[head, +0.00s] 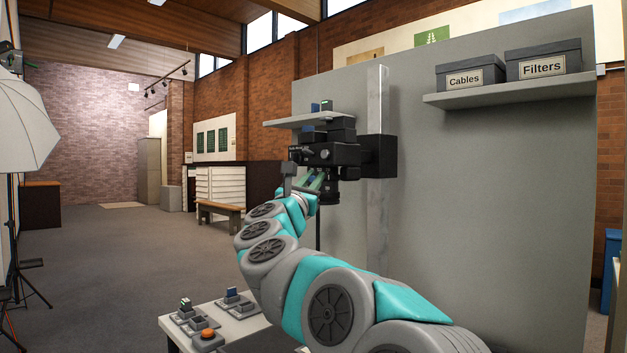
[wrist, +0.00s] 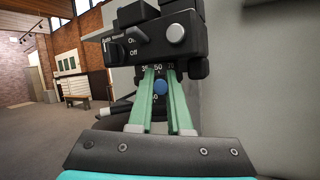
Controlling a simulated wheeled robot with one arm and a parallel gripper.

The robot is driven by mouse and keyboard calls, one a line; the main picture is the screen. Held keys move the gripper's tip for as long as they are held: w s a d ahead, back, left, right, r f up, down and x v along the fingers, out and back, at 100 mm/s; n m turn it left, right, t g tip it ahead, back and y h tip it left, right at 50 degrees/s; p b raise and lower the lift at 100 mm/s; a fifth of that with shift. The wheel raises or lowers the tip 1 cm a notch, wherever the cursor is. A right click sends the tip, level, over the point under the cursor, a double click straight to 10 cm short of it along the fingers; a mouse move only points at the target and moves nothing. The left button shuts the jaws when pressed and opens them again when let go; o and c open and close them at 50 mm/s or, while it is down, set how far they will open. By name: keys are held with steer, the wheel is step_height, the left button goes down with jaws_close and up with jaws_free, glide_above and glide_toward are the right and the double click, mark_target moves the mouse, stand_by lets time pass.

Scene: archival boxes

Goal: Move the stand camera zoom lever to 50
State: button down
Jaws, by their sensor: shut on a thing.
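The stand camera (head: 330,156) is a black body mounted on a grey vertical column. In the wrist view its dark body (wrist: 158,38) shows an On/Off switch and a round grey knob. Below is a lens scale marked 35, 50 and 70 (wrist: 158,66). The zoom lever (wrist: 160,87) shows as a blue round tip between my green fingers, roughly below the 50 mark. My gripper (wrist: 160,72) is shut on the lever, its fingertips close under the scale. In the head view my gripper (head: 313,183) reaches up to the camera's underside; the lever cannot be made out there.
A grey panel (head: 480,200) stands behind the column, with a shelf (head: 510,93) holding Cables (head: 465,79) and Filters (head: 543,62) boxes. A low table (head: 225,325) with small holders and an orange button (head: 208,334) is at lower left. Open floor (head: 120,240) lies to the left.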

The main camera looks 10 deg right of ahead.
steer(key=shift+a+h, duration=0.15)
steer(key=shift+h, duration=0.15)
steer(key=shift+w+a+f+m+g+h+b, duration=0.2)
steer(key=shift+a+m+g+h+b, duration=0.1)
steer(key=shift+m+g+b, duration=0.15)
steer(key=shift+w+a+r+m+g+h, duration=0.1)
steer(key=shift+w+a+m+g+h, duration=0.2)
steer(key=shift+m+g+h, duration=0.4)
steer(key=shift+w+a+r+m+g+h, duration=0.1)
steer(key=shift+w+a+m+g+h, duration=0.25)
steer(key=shift+g+h, duration=0.5)
steer(key=shift+w+a+r+m+g+h, duration=0.1)
steer(key=shift+a+m+g+h, duration=0.1)
steer(key=shift+m+g+h, duration=0.55)
steer(key=shift+w+a+m+g+h+p, duration=0.25)
steer(key=shift+g+h+p, duration=0.25)
steer(key=shift+p, duration=0.25)
steer(key=shift+w+a+m+g+h+p, duration=0.15)
steer(key=shift+m+g+h+p, duration=0.2)
steer(key=shift+g+p, duration=0.3)
steer(key=shift+w+f+g+h+p, duration=0.1)
steer(key=shift+g+h+p, duration=0.2)
steer(key=shift+p, duration=0.1)
steer(key=c, duration=0.8)
jaws_free()
steer(key=shift+c, duration=0.2)
steer(key=shift+a+f, duration=0.1)
